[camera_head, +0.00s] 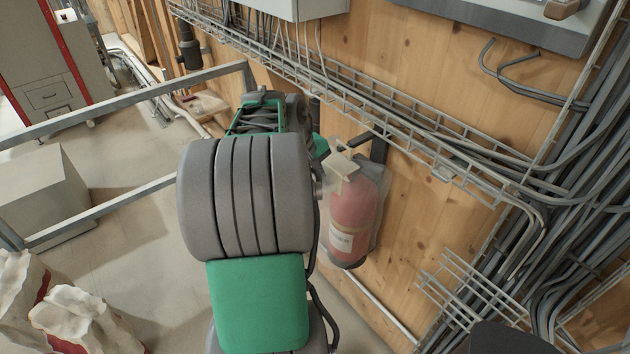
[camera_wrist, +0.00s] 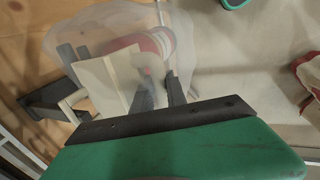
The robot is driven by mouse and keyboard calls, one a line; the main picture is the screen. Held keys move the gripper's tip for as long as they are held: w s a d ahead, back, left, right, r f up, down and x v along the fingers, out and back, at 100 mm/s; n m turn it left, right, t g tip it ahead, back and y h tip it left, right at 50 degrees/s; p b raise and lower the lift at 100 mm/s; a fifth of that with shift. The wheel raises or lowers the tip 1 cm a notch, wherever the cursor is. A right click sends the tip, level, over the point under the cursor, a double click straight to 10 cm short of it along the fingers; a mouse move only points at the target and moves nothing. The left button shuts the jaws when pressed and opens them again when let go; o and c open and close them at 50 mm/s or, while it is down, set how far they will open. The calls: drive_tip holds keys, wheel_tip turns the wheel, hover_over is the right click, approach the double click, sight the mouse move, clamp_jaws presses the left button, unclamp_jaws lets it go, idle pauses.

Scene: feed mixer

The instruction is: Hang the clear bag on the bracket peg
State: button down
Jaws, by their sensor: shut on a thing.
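The clear bag (camera_head: 372,232) shows as a hazy sheet around a red rounded object with a white label, beside the wooden wall. It also shows in the wrist view (camera_wrist: 90,30), spread in front of and beside my fingers. My gripper (camera_wrist: 160,88) is shut on the bag near a cream block-like piece (camera_wrist: 103,82) at its top. That cream piece shows in the head view too (camera_head: 341,170). The dark bracket (camera_head: 378,150) is on the wall just behind the cream piece; in the wrist view it is at the left (camera_wrist: 45,101). I cannot tell whether bag and peg touch.
A wire cable tray (camera_head: 400,105) runs along the wall above the bracket. Thick grey cables (camera_head: 590,150) fill the right side. A metal rail (camera_head: 110,105) crosses at left. Torn sacks (camera_head: 85,318) stand at lower left. Bare floor lies between.

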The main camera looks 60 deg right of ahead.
idle(0.4)
drive_tip(key=c, duration=1.3)
unclamp_jaws()
drive_tip(key=shift+o, duration=0.2)
